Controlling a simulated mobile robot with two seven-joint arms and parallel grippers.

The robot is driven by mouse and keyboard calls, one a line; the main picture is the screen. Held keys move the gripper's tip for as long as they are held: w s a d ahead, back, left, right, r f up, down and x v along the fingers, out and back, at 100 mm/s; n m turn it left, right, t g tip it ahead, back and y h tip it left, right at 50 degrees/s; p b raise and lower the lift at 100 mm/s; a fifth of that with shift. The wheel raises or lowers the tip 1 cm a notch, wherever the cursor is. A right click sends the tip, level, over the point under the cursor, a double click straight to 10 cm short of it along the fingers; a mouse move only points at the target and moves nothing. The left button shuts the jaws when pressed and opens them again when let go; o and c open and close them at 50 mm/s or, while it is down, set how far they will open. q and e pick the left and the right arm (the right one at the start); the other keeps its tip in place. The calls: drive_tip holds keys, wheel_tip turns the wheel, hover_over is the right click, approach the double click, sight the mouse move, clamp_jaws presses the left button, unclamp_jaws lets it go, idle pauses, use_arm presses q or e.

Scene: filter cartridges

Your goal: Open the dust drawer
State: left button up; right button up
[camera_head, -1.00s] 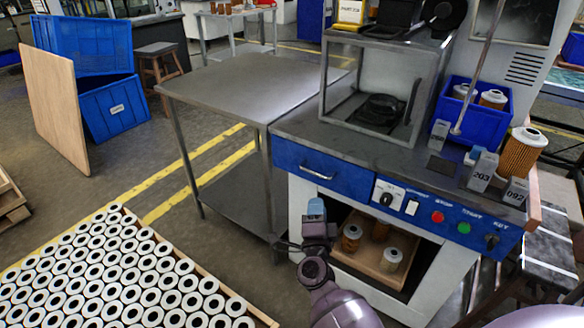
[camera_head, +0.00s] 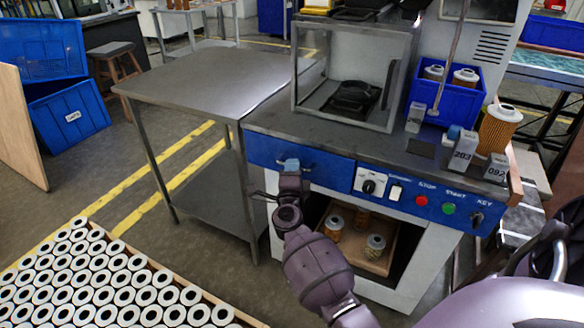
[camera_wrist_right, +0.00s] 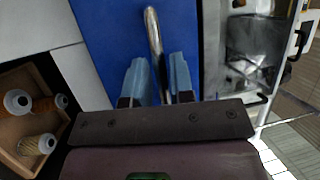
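The dust drawer (camera_head: 262,153) is the blue front on the left of the workbench in the head view. It looks shut, flush with the blue panel beside it. Its metal bar handle (camera_wrist_right: 154,38) shows in the wrist view against the blue drawer face (camera_wrist_right: 105,35). My right gripper (camera_head: 290,164) is in front of the drawer and partly hides the handle in the head view. In the wrist view its two light-blue fingers (camera_wrist_right: 159,75) stand apart, one on each side of the handle, with gaps showing. My left gripper is not in view.
Right of the drawer are a control panel (camera_head: 420,198) and an open lower compartment with filters in a wooden tray (camera_head: 345,247). A steel table (camera_head: 200,80) stands left of the bench. White-topped cylinders fill a crate (camera_head: 215,304) on the floor.

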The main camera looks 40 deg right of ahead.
drive_tip(key=shift+w+d, duration=0.35)
drive_tip(key=shift+d, duration=0.05)
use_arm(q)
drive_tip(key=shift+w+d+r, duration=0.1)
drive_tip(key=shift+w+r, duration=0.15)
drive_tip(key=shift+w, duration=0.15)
use_arm(e)
drive_tip(key=shift+r, duration=0.1)
